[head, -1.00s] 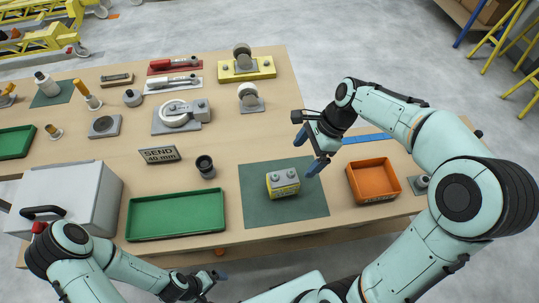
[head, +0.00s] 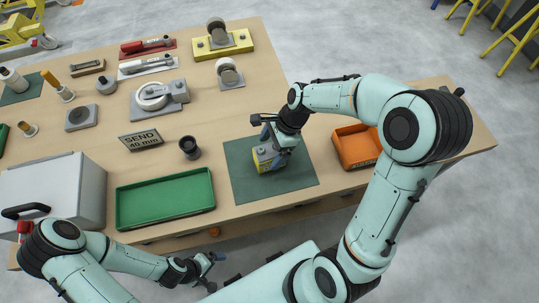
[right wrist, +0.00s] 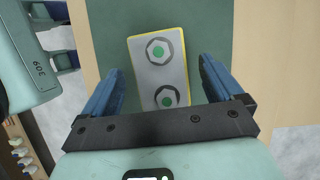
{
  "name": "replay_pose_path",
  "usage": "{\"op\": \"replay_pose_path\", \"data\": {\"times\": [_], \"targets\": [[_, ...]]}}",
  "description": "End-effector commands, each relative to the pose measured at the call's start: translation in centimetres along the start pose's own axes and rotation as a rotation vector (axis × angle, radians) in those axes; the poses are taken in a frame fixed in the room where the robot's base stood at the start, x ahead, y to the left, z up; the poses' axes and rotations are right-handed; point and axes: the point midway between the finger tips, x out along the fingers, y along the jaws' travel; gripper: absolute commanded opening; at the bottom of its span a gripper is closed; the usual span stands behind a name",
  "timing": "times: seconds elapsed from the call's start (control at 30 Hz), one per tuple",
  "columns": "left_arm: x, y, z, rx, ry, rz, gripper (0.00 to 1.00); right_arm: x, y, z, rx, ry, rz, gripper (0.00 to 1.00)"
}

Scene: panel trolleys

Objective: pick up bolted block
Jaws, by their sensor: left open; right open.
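The bolted block (head: 264,158) is a small grey and yellow block on the dark green mat (head: 300,176). In the right wrist view the block (right wrist: 160,75) shows its grey top with two bolts with green centres and a yellow edge. My right gripper (head: 272,148) is over the block, and hides part of it in the head view. Its blue fingers (right wrist: 160,85) are apart, one on each side of the block, with a gap showing at both sides. My left gripper (head: 208,267) is open and empty in front of the table's near edge, away from the block.
A green tray (head: 165,228) lies left of the mat, with a dark cup (head: 189,148) behind it. An orange bin (head: 357,161) stands right of the mat. A "SEND 40 mm" sign (head: 141,140) and a grey case (head: 80,178) are further left.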

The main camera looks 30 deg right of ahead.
Motion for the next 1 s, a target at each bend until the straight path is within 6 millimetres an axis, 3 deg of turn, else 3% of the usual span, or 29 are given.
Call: {"op": "replay_pose_path", "data": {"times": [0.13,0.37,0.4,0.6,0.7,1.0], "targets": [[0.27,-0.16,0.18,-0.001,-0.002,-0.001,1.0,1.65,0.02,-0.07,0.001,0.0,0.001,0.94],[0.25,-0.15,0.16,-0.001,-0.002,-0.001,1.0,1.78,-0.04,-0.05,0.001,0.0,-0.001,0.94],[0.25,-0.14,0.16,-0.001,-0.002,-0.001,1.0,1.77,-0.05,-0.05,0.001,0.0,-0.001,0.9],[0.24,-0.15,0.16,-0.001,-0.002,-0.001,1.0,1.74,-0.06,-0.05,0.001,0.0,-0.002,0.25],[0.24,-0.15,0.16,-0.001,-0.002,-0.001,1.0,1.73,-0.07,-0.05,0.001,0.0,-0.002,0.0],[0.2,-0.12,0.13,-0.001,-0.002,-0.001,1.0,1.48,-0.18,0.09,0.0,-0.001,-0.006,0.0]]}}
